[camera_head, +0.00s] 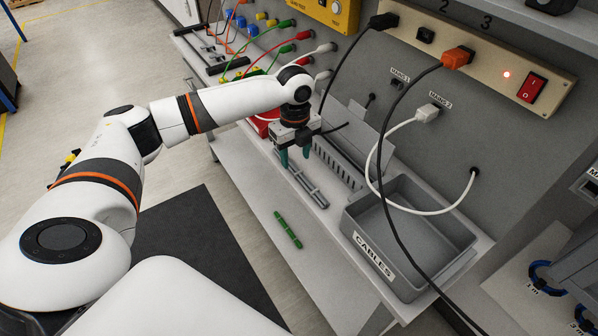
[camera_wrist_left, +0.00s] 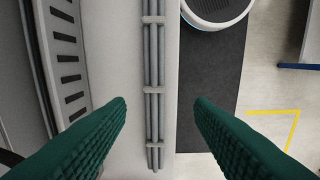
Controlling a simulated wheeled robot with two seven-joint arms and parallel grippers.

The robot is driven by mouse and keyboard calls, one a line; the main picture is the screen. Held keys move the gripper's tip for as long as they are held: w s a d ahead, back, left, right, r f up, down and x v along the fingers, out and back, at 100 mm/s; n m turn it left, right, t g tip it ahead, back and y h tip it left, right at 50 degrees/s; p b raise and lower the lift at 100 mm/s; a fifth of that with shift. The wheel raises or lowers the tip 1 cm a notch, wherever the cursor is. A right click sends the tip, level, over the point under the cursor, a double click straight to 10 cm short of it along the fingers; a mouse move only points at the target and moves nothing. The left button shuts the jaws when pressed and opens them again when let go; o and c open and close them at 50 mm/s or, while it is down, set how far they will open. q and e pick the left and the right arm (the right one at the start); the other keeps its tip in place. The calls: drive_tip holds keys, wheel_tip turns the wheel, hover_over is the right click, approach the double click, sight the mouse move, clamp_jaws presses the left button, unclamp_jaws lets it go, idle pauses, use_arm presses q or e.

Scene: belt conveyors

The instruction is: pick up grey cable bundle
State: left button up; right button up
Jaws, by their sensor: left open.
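The grey cable bundle (camera_head: 303,180) lies on the light workbench below my left gripper (camera_head: 295,160), alongside a slotted grey rail. In the left wrist view the bundle (camera_wrist_left: 153,80) runs top to bottom, bound by pale ties, between the two green fingers (camera_wrist_left: 160,110) but farther off. My left gripper is open and empty, pointing down over the bundle, apart from it. My right gripper is not in view.
A grey bin labelled CABLES (camera_head: 368,252) stands right of the bundle. The slotted rail (camera_head: 338,163) lies behind. A black cable (camera_head: 384,200) and a white cable (camera_head: 418,213) hang over the bin.

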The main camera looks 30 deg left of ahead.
sight(298, 171)
use_arm(q)
drive_tip(key=f, duration=0.1)
drive_tip(key=f+p, duration=0.1)
drive_tip(key=f, duration=0.1)
drive_tip(key=shift+w+d, duration=0.2)
drive_tip(key=shift+f, duration=0.95)
drive_tip(key=shift+f+p, duration=0.25)
drive_tip(key=shift+p, duration=0.05)
drive_tip(key=c, duration=0.8)
clamp_jaws()
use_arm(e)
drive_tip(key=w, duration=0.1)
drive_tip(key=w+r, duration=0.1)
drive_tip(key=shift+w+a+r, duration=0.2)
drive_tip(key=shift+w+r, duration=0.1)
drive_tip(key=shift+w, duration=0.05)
